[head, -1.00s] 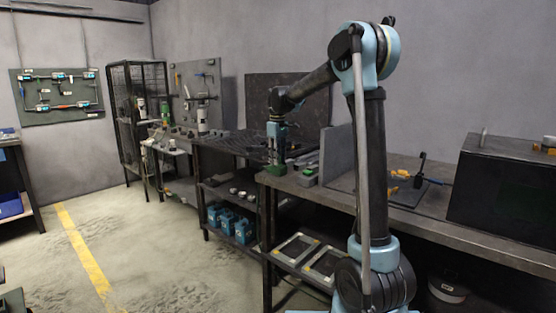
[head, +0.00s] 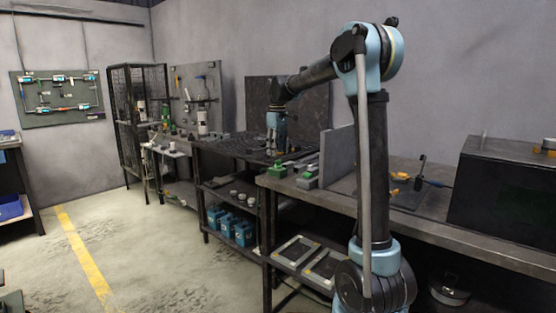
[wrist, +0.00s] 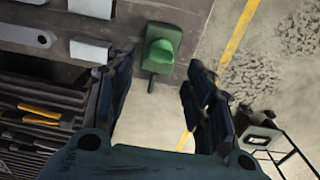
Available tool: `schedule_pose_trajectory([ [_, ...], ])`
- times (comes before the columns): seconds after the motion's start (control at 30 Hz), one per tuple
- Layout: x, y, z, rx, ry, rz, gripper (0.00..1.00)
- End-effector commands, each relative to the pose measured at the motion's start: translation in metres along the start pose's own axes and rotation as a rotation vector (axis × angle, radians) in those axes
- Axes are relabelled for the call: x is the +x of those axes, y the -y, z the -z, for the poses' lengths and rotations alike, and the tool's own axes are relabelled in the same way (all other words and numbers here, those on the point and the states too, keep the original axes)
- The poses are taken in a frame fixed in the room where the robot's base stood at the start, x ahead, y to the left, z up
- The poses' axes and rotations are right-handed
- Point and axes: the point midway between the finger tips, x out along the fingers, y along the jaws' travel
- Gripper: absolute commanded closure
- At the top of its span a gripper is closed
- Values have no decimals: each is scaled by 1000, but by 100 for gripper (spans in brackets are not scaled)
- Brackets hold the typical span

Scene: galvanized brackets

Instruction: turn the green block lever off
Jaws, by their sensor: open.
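The green block (head: 277,170) sits at the left end of the near workbench in the head view. In the wrist view the green block (wrist: 161,45) lies near the bench edge, with a lighter green raised part on top and a short dark piece at its lower end. I cannot clearly tell the lever's position. My gripper (head: 275,150) is above and behind the block in the head view, apart from it. In the wrist view my gripper (wrist: 158,62) is open and empty, its fingers on either side of the block's lower end.
A second green-and-grey item (head: 309,173) stands right of the block, beside an upright grey panel (head: 337,155). A dark box (head: 505,190) stands at the bench's right. A slatted dark surface (wrist: 40,110) shows in the wrist view. Floor is open left of the bench.

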Motion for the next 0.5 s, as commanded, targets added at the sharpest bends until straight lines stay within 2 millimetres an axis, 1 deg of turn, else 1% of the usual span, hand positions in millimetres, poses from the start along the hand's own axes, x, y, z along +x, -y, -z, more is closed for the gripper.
schedule_pose_trajectory([
  [0.03, -11, 0, 0, 0, 0, 0, 52],
  [0.2, -41, 0, 0, 0, 0, 0, 52],
  [0.33, -57, 0, 0, 0, 0, 0, 52],
  [0.5, -68, 0, 0, 0, 0, 1, 52],
])
